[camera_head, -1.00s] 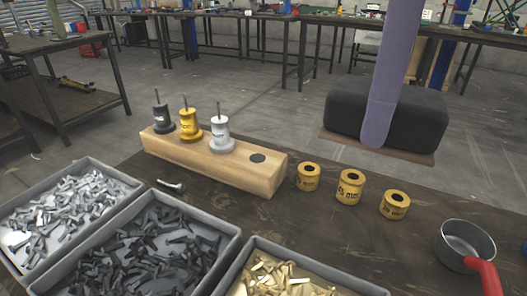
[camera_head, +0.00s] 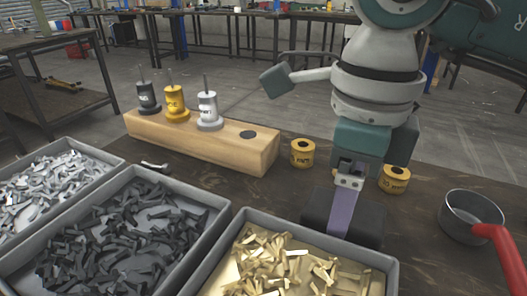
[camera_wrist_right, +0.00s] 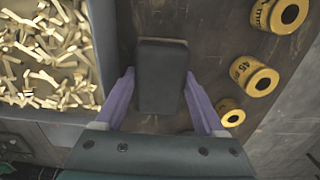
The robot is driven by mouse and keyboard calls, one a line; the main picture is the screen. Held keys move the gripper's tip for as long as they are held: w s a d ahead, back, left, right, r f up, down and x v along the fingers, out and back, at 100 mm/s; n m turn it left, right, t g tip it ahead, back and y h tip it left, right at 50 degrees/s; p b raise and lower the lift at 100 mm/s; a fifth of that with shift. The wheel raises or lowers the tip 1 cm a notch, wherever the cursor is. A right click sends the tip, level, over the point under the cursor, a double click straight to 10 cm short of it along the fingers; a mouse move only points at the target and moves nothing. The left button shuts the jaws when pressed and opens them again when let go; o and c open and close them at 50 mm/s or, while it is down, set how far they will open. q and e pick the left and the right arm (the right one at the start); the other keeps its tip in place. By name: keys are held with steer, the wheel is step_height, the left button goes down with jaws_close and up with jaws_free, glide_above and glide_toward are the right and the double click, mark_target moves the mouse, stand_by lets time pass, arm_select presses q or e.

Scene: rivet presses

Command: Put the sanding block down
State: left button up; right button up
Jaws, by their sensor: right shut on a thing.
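The dark grey sanding block (camera_head: 368,228) is low at the bench top, just behind the tray of brass rivets. It also shows in the right wrist view (camera_wrist_right: 162,75), flat and between my two purple fingers. My right gripper (camera_head: 341,218) reaches down from above and is shut on the block. Whether the block's underside touches the bench is hidden. My left gripper is not in view.
Yellow cylinders (camera_head: 302,152) (camera_head: 394,179) stand close behind and right of the block. A wooden stand (camera_head: 200,145) with several press tools is at the left. A pan (camera_head: 470,215) with a red handle is at the right. Trays of silver, black and brass rivets (camera_head: 225,245) line the front.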

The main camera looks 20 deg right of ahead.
steer(key=shift+f, duration=0.1)
steer(key=o, duration=1.3)
steer(key=shift+r, duration=0.35)
step_height(320, 180, up, 12)
steer(key=p, duration=0.2)
steer(key=shift+f, duration=0.15)
